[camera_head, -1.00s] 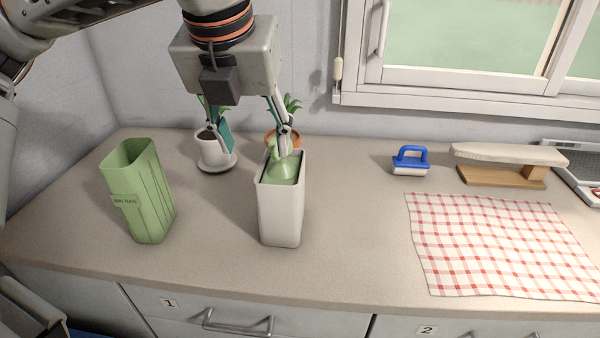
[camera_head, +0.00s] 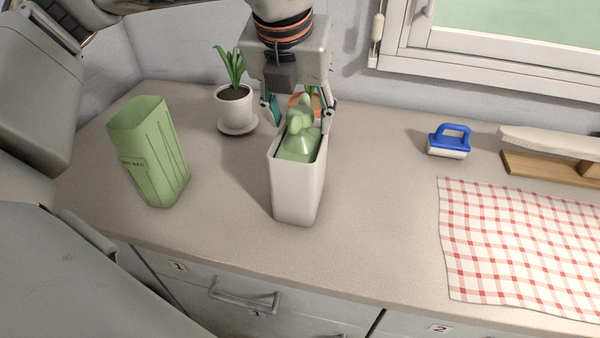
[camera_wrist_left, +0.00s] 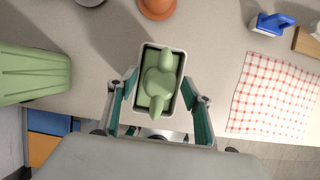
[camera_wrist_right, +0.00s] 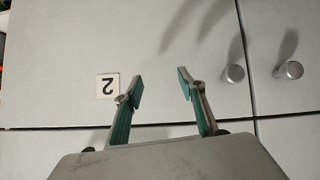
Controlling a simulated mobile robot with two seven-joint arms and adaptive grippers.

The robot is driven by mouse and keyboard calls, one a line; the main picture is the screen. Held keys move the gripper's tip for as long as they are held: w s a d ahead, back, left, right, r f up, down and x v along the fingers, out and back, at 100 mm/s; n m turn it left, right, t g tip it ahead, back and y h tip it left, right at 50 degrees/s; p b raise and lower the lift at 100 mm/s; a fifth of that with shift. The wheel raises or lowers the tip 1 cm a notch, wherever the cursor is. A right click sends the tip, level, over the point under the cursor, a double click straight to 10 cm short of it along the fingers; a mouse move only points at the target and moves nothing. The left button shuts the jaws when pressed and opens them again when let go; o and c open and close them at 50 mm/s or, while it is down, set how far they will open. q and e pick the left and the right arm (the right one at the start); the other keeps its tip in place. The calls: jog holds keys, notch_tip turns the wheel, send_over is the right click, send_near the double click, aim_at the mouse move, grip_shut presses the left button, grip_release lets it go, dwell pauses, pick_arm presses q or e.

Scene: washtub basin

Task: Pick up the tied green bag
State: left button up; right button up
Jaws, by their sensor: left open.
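The tied green bag (camera_head: 299,140) sits in a tall white bin (camera_head: 296,190) on the counter, its knot standing above the rim. My left gripper (camera_head: 299,116) is open above the bin, with fingers on either side of the knot. In the left wrist view the bag (camera_wrist_left: 159,82) lies between the open fingers, which stand apart from it. My right gripper (camera_wrist_right: 157,88) is open and empty, in front of a cabinet front; it is not visible in the head view.
A potted plant (camera_head: 235,105) on a saucer and a terracotta pot (camera_head: 304,101) are behind. A blue-handled brush (camera_head: 449,141), a wooden-based board (camera_head: 545,165) and a checked cloth (camera_head: 520,245) lie right. Counter between bin and cloth is clear.

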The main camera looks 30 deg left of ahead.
pick_arm(q)
jog(key=shift+w+f, duration=0.15)
jog(key=shift+f, duration=0.15)
pick_arm(e)
jog(key=shift+w+r, duration=0.2)
jog(key=shift+r, duration=0.1)
pick_arm(q)
grip_shut()
pick_arm(e)
jog(key=shift+f, duration=0.1)
pick_arm(q)
jog(key=shift+r, duration=0.1)
pick_arm(e)
jog(key=shift+s+f, duration=0.1)
